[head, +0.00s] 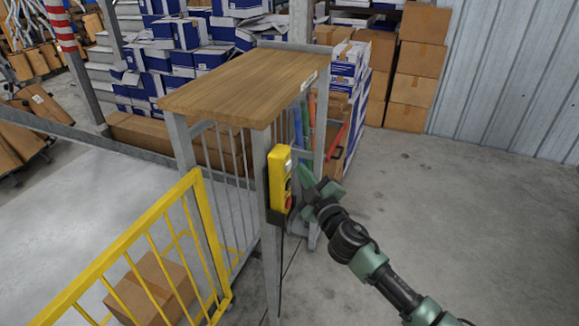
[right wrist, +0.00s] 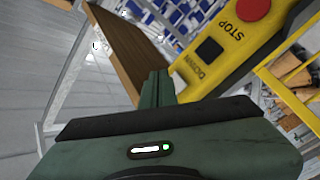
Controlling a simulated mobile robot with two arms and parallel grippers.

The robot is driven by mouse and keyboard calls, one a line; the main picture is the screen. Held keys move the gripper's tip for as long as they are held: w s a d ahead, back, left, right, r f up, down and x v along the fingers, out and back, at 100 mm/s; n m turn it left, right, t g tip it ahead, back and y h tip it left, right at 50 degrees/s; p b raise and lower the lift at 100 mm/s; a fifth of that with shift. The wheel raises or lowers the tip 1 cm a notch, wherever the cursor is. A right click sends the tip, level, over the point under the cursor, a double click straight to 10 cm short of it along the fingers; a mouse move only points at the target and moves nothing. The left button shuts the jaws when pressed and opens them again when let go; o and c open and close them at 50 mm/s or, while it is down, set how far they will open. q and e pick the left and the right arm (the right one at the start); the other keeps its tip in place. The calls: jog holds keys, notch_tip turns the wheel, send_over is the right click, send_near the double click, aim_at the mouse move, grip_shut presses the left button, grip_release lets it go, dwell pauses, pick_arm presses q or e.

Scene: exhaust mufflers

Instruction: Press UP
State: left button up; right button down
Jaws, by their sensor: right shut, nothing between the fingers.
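A yellow control box (head: 279,180) is mounted on the grey post under the wooden top. In the right wrist view the box (right wrist: 240,62) shows a red button (right wrist: 253,8) marked STOP and a black button (right wrist: 209,48) beside lettering that looks like DOWN. I cannot make out a button marked UP in either view. My right gripper (head: 306,175) is shut and empty, with its tips close to the box's button side. In the right wrist view its fingers (right wrist: 156,80) are together beside the box's end; I cannot tell whether they touch it. My left gripper is out of view.
The wooden top (head: 240,82) overhangs the box on a metal frame. A yellow railing (head: 140,250) stands at the left, with a cardboard box (head: 150,288) behind it. Stacked cartons (head: 415,70) stand at the back. The floor at right is clear.

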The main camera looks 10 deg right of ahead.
jog(key=shift+w+a, duration=0.1)
dwell(0.5)
jog(key=shift+w+a, duration=0.2)
jog(key=shift+a, duration=0.05)
